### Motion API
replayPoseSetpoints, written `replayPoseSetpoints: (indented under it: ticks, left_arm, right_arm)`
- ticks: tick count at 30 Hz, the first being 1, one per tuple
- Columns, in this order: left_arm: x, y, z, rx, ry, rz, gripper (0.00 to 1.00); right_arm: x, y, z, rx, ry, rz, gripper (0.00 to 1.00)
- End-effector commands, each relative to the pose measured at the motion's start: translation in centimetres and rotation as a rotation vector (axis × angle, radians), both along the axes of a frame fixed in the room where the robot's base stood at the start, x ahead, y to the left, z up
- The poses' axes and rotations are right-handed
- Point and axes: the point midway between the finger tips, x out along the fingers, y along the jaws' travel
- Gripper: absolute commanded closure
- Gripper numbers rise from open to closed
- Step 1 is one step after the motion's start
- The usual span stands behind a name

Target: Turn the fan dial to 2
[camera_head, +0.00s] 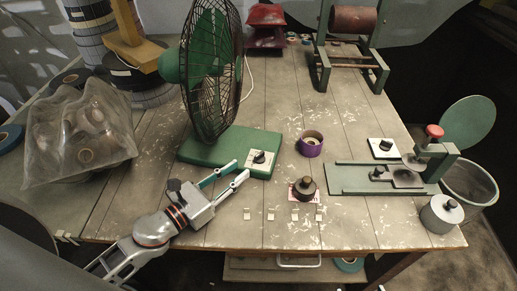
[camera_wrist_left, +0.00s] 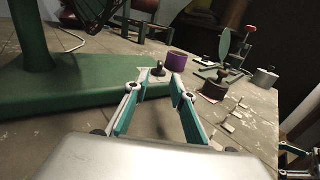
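A green desk fan (camera_head: 208,75) with a dark wire cage stands on a green base (camera_head: 215,148) at the table's middle left. Its black dial (camera_head: 259,157) sits on a pale plate at the base's front right corner. The dial's setting is too small to read. My left gripper (camera_head: 238,170) is open and empty, just in front of the dial and apart from it. In the left wrist view, the dial (camera_wrist_left: 158,70) shows beyond the open fingers (camera_wrist_left: 180,90). My right gripper is not in the head view; a teal and grey part at the wrist view's lower right edge is unclear.
A purple tape roll (camera_head: 311,143) stands right of the base. A dark knob-shaped weight (camera_head: 305,188) and several small pale tiles lie in front. A green metal fixture (camera_head: 385,178) is at right, a plastic bag (camera_head: 80,130) at left.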

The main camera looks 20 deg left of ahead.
Motion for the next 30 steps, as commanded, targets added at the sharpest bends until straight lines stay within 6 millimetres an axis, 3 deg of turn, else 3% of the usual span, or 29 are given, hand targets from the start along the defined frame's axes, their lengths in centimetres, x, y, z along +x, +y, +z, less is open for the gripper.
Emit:
replayPoseSetpoints:
  ticks: [15, 29, 30]
  left_arm:
    - [5.8, -2.9, 0.3, -0.001, -0.003, 0.001, 0.76]
    - [6.8, -3.5, 0.0, 0.000, 0.000, 0.000, 0.76]
    - [6.8, -3.5, 0.0, 0.000, 0.000, 0.000, 0.86]
  right_arm:
    - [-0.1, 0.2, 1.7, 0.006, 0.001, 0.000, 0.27]
    - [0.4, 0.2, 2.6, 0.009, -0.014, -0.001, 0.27]
    - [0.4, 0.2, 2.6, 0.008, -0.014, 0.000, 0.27]
